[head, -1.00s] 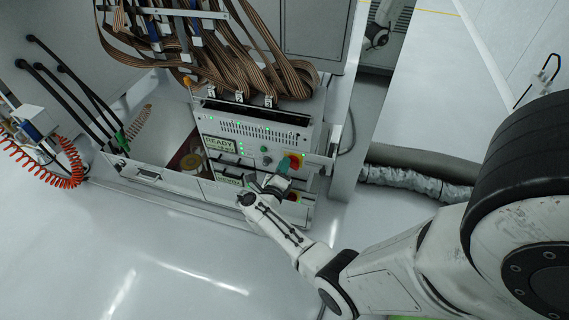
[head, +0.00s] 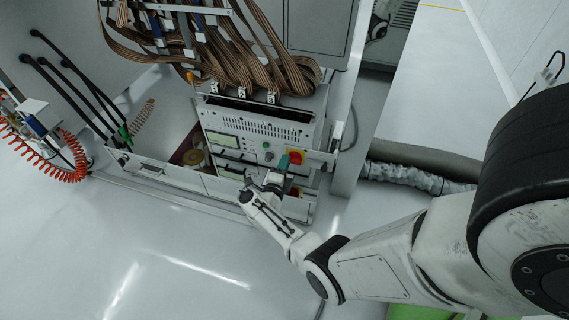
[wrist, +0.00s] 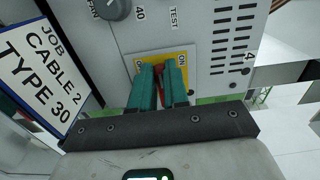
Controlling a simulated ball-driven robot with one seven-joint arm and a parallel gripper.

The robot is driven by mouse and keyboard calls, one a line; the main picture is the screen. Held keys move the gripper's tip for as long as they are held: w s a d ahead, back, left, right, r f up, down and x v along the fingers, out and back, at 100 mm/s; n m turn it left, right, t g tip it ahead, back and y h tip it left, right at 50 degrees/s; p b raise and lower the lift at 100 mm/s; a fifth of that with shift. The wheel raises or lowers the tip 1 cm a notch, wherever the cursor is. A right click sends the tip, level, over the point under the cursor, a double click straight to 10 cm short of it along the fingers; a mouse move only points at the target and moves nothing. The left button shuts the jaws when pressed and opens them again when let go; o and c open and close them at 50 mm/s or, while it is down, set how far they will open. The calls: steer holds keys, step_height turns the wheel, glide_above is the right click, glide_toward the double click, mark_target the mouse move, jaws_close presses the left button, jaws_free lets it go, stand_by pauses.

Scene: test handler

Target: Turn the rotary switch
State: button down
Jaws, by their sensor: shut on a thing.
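The rotary switch (head: 295,156) is red on a yellow plate, at the right of the front panel of the handler (head: 262,128). In the wrist view its yellow plate (wrist: 184,56) carries an ON label at the right; the label at the left is partly covered. My gripper (wrist: 160,76) has teal fingers pointing at the plate, shut on the red handle, of which a sliver shows between them. The handle's exact angle is mostly hidden. In the head view my gripper (head: 285,162) reaches the switch from below. The panel's display (head: 222,141) is dim, with no readable text.
A card reading JOB CABLE 2 TYPE 30 (wrist: 38,68) stands close to the left of my fingers. A grey knob (wrist: 113,8) is above it. Brown ribbon cables (head: 240,60) hang over the handler. A drawer-like front (head: 165,174) is below left. The floor in front is clear.

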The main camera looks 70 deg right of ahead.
steer(key=shift+f, duration=0.1)
steer(key=c, duration=1.1)
jaws_free()
steer(key=a+p, duration=0.1)
steer(key=a, duration=0.2)
steer(key=a+p, duration=0.1)
steer(key=a, duration=0.3)
steer(key=a+p, duration=0.1)
steer(key=a, duration=0.2)
steer(key=shift+s+a, duration=0.4)
